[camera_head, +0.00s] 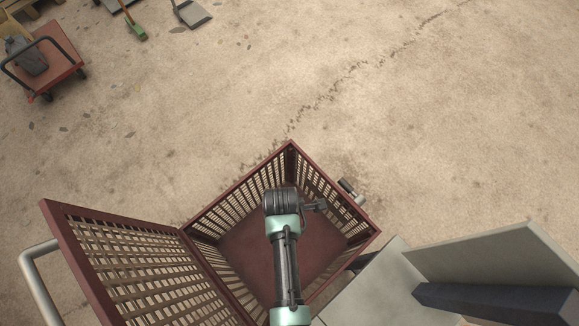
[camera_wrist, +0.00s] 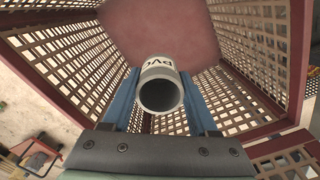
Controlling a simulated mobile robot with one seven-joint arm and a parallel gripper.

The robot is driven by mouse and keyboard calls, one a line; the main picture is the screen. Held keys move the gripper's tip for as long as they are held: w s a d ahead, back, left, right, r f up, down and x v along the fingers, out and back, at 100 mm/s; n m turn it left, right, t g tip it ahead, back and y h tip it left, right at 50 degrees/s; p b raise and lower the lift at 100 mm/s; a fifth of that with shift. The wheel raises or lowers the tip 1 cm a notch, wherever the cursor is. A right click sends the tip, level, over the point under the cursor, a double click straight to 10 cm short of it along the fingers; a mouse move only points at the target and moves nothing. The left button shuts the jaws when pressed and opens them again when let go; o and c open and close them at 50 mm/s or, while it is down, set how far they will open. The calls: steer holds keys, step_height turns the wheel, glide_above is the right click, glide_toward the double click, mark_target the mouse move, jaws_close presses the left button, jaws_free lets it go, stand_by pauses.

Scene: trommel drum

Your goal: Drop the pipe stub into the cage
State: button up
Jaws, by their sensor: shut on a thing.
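The pipe stub (camera_wrist: 160,88) is a short light-grey tube with dark lettering, its open end facing the wrist camera. My gripper (camera_wrist: 158,74) has its two blue fingers closed on either side of it. The cage (camera_head: 232,197) is a dark-red frame with slatted walls and a plain red floor. Its open mouth faces up, and its red floor also shows beyond the stub in the wrist view (camera_wrist: 188,28). My arm reaches over the mouth from below in the head view. The fingers and stub are not clearly visible there; how deep they are is unclear.
A slatted lid (camera_head: 125,262) stands open at the cage's left, with a grey bar handle (camera_head: 36,285). A grey fitting (camera_head: 349,188) is at the right rim. Grey panels (camera_head: 490,250) lie lower right.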

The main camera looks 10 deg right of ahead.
steer(key=o, duration=1.4)
steer(key=shift+r, duration=0.1)
step_height(320, 180, up, 13)
